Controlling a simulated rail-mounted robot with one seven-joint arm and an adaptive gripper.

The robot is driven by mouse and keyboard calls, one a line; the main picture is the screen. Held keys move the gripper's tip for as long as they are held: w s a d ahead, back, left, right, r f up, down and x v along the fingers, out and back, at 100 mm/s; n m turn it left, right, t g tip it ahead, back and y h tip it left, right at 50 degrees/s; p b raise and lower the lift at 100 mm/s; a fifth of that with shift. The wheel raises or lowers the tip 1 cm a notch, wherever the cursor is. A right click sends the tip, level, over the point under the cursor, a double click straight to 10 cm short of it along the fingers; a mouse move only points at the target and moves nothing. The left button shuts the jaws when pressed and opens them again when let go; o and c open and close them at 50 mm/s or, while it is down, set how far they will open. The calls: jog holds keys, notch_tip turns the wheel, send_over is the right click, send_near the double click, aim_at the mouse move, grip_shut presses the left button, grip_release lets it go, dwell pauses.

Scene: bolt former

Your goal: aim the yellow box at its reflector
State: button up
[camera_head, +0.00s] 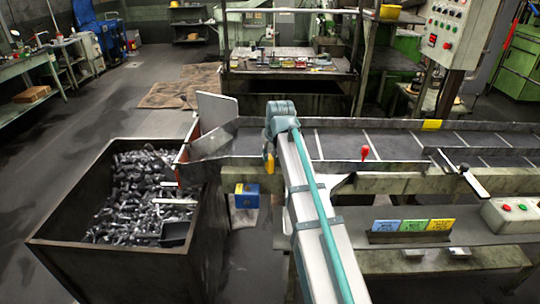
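A small yellow box (432,125) sits on the far rail of the conveyor, right of centre. It is too small for me to tell which way it faces. A small orange-yellow piece (269,162) shows just left of my arm, near the chute end of the conveyor; I cannot tell what it is. I cannot make out a reflector with certainty. My arm rises from the bottom centre to a teal joint over the conveyor's left part. My gripper is not visible and may be hidden behind the arm.
A dark bin (130,270) full of bolts stands at left below the metal chute (212,140). A red knob (364,153) stands on the conveyor's near side. Coloured cards (412,226) and a button box (512,214) are front right. A blue-and-yellow box (246,195) is below the conveyor.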

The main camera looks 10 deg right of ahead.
grip_shut()
jog(key=shift+m, duration=0.3)
jog(key=shift+m+h, duration=0.8)
jog(key=shift+m, duration=1.1)
jog(key=shift+o, duration=2.2)
grip_release()
jog(key=shift+a, duration=0.1)
jog(key=v, duration=1.2)
